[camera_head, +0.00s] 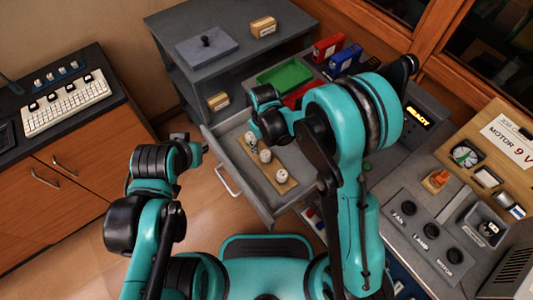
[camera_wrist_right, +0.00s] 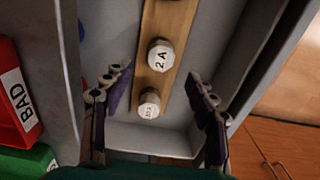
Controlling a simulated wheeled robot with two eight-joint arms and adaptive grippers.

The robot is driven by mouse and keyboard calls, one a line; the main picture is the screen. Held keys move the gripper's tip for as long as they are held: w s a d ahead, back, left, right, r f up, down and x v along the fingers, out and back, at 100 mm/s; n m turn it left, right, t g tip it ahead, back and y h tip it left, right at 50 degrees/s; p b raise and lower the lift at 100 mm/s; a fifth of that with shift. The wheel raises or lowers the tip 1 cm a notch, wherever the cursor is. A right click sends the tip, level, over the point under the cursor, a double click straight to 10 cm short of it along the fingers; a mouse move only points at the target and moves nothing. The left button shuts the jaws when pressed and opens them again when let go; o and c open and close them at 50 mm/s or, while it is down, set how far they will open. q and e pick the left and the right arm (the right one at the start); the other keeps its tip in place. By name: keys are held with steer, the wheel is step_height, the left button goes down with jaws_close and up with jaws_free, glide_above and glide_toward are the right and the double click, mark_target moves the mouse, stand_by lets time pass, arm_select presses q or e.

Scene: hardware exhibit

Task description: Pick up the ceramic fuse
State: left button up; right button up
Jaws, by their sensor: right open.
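White ceramic fuses stand in a row on a wooden strip (camera_head: 273,172) inside an open grey drawer (camera_head: 228,143); one fuse (camera_head: 281,176) is at the near end. In the right wrist view, one fuse (camera_wrist_right: 160,55) reads "2 A" and a smaller-looking fuse (camera_wrist_right: 149,103) has a label too small to read surely. My right gripper (camera_wrist_right: 158,88) is open and empty above the drawer, with its fingers on either side of the strip, apart from the fuses. It also shows in the head view (camera_head: 268,118). My left gripper (camera_head: 192,142) is left of the drawer; its fingers are unclear.
The drawer walls stand close around the strip. A green bin (camera_head: 284,75) and a red bin (camera_wrist_right: 18,95) marked "BAD" are beside the drawer. A control panel (camera_head: 425,228) with knobs is at right. A keyboard-like device (camera_head: 65,105) sits on the left cabinet.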

mark_target(266, 154)
steer(key=f+b, duration=0.1)
steer(key=f, duration=0.2)
steer(key=f+b, duration=0.2)
steer(key=f, duration=0.1)
steer(key=shift+s+d+f, duration=0.2)
steer(key=shift+f, duration=0.15)
steer(key=shift+r, duration=0.1)
steer(key=shift+c, duration=0.7)
steer(key=c, duration=1.1)
